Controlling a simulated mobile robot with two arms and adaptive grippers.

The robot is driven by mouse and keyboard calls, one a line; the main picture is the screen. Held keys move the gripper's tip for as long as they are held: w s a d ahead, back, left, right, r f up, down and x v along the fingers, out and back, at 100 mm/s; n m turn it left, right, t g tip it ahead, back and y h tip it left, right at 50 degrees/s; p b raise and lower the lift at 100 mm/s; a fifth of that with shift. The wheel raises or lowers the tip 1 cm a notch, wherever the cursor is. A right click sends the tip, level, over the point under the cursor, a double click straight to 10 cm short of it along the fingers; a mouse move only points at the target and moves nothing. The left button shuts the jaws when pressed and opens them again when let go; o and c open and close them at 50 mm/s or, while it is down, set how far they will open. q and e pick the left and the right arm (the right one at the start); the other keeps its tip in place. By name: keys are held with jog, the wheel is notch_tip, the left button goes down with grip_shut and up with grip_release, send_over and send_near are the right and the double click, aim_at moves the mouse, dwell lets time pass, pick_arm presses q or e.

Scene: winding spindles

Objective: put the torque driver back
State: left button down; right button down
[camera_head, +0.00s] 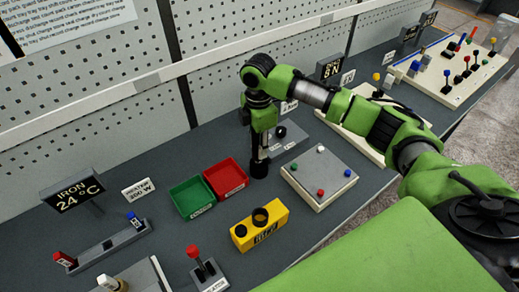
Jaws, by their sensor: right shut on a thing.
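My right gripper (260,152) points straight down beside the red bin. It is shut on a dark, upright tool, which looks like the torque driver (259,168). Its lower end shows just below the fingers, close to the bench top; I cannot tell whether it touches. A grey holder (285,143) with a dark round part stands just behind and to the right of the gripper, partly hidden by it. My left gripper is not in view.
A red bin (226,178) and a green bin (192,197) stand left of the gripper. A yellow block (259,228) with dark round tops is in front. A pale panel with coloured knobs (319,176) stands to the right. A pegboard wall (110,90) runs behind.

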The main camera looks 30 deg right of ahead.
jog(key=shift+w+d+f, duration=0.1)
jog(key=shift+w+f, duration=0.05)
jog(key=shift+w+d+f+p, duration=0.1)
jog(key=shift+f+p, duration=0.25)
jog(key=shift+p, duration=0.1)
notch_tip(320, 180, down, 2)
jog(key=shift+f+p, duration=0.15)
jog(key=shift+p, duration=0.4)
jog(key=shift+f, duration=0.2)
jog(key=c, duration=1.7)
grip_release()
jog(key=shift+f, duration=0.2)
jog(key=shift+r, duration=0.1)
